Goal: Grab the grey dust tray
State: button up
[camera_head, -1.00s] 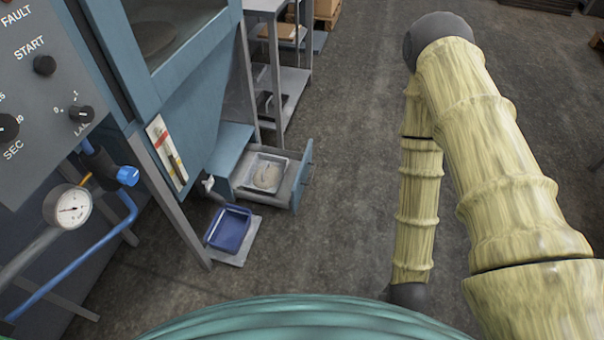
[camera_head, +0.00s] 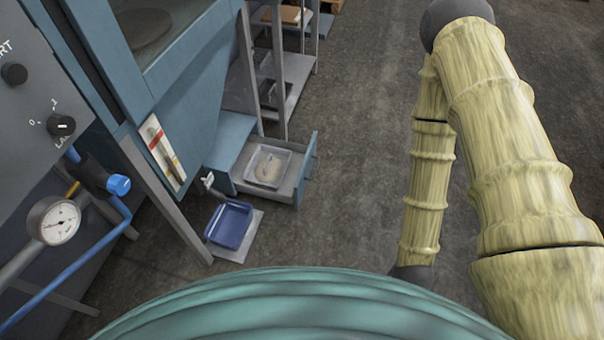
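The grey dust tray (camera_head: 288,158) sits inside an open drawer (camera_head: 303,170) low on the blue machine. A heap of pale dust lies in it. My arm, in a yellowish sleeve, runs down the right side of the picture, well apart from the tray. My gripper is not visible in this view.
A blue bin (camera_head: 229,225) stands on a grey plate (camera_head: 252,238) in front of the drawer. A machine leg (camera_head: 165,195), a gauge (camera_head: 55,220) and blue pipes are at the left. A metal shelf (camera_head: 292,75) stands behind the drawer. The floor (camera_head: 350,170) right of the drawer is clear.

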aim_at(267, 167)
jog(key=u, duration=0.25)
jog(key=i, duration=0.65)
jog(key=u, duration=0.65)
jog(key=i, duration=0.55)
jog(key=u, duration=0.2)
